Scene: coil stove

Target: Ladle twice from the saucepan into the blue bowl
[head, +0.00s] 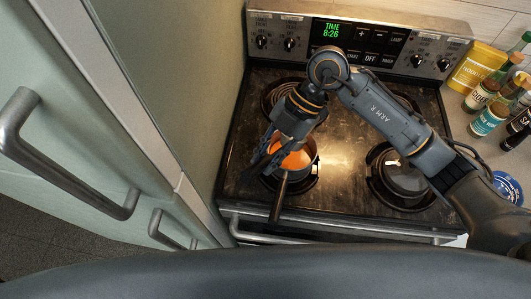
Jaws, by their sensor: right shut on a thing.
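The saucepan (312,149) with orange contents sits on the front left coil of the stove. Its dark handle (279,202) points toward the front edge. My right gripper (262,160) is over the saucepan's left side, fingers pointing down and left. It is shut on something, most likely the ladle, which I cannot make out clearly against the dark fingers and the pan. The gripper and wrist hide part of the saucepan. My left gripper is out of view.
A dark lidded pot or pan (403,178) is on the front right coil. Bottles (486,121) and a yellow tin (474,68) crowd the right counter, with a round blue-and-white item (507,187). A pale green cabinet or fridge (75,110) stands close on the left.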

